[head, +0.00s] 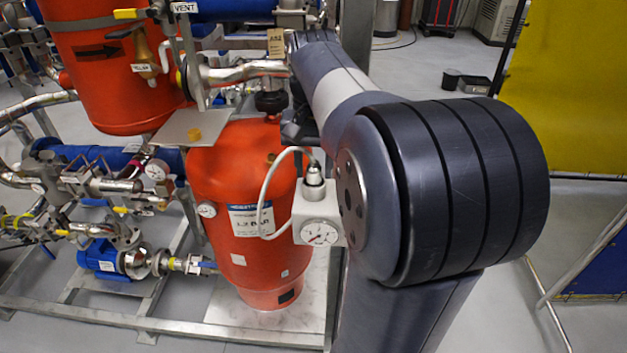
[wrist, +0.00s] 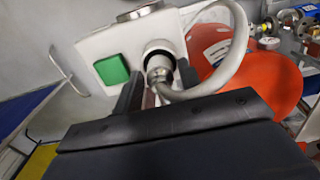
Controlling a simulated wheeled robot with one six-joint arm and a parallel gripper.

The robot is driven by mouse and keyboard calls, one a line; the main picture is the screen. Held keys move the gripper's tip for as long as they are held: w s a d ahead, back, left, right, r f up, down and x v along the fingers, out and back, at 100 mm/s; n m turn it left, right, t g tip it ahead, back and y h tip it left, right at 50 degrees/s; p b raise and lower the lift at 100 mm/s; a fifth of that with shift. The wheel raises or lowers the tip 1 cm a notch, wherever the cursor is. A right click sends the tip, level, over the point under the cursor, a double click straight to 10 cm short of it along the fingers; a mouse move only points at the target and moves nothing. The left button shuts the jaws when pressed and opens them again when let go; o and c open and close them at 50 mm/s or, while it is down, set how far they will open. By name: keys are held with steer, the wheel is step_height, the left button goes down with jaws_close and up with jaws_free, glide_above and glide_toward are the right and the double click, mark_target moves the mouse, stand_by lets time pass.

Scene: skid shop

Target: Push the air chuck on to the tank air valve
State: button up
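The air chuck (head: 313,174) is a metal fitting on a white hose, upright in the top of a white inflator box with a round gauge (head: 320,233). In the wrist view the chuck (wrist: 158,70) sits at a dark round socket in the box. My gripper (wrist: 158,88) has one black finger on each side of the chuck, apart, with no clear contact. In the head view my gripper (head: 300,132) is above the chuck, partly hidden by my arm. The orange tank (head: 235,165) stands just left of the box.
The white hose (head: 266,195) loops left in front of the tank. A green button (wrist: 112,70) is on the box. Pipes, a blue pump (head: 100,260) and an upper orange vessel (head: 110,75) crowd the left. A yellow panel (head: 580,85) stands right; floor shows between.

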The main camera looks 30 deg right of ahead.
mark_target(314, 162)
steer(key=c, duration=0.5)
steer(key=shift+r+p, duration=3.1)
steer(key=shift+p, duration=0.1)
